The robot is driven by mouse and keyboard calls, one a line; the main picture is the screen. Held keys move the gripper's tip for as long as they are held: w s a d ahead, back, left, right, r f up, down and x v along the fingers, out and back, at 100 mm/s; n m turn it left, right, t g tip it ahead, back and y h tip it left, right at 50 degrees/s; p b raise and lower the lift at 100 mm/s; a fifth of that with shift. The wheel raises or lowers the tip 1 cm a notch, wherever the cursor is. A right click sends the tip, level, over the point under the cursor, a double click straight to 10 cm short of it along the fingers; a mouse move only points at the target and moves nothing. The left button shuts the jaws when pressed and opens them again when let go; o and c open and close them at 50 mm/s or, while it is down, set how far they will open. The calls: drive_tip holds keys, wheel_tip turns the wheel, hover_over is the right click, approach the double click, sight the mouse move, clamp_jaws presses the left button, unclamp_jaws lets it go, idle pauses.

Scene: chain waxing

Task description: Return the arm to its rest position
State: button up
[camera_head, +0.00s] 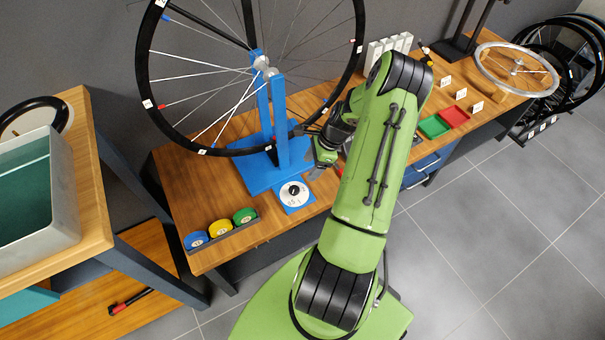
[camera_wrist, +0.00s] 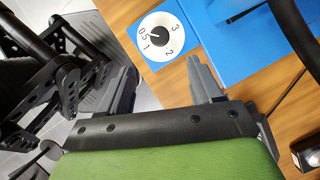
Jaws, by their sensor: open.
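My green arm reaches up from my base and bends over the workbench (camera_head: 270,235). My gripper (camera_head: 318,168) is above the bench, just right of the blue wheel stand (camera_head: 280,125). In the wrist view my gripper (camera_wrist: 165,82) is open, with its two grey fingers apart and nothing between them. A white dial (camera_head: 294,192) on a blue plate is near the bench's front edge, below and left of the gripper. The dial also shows in the wrist view (camera_wrist: 158,37), beyond the fingers. My arm hides part of the bench.
A spoked wheel (camera_head: 148,80) is on the stand. Blue, yellow and green round containers (camera_head: 220,228) stand at the front left. Green and red trays (camera_head: 454,116) and a bare rim (camera_head: 482,68) lie to the right. A grey bin (camera_head: 70,225) is at far left. The right floor is clear.

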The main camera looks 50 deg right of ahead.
drive_tip(key=shift+v, duration=1.65)
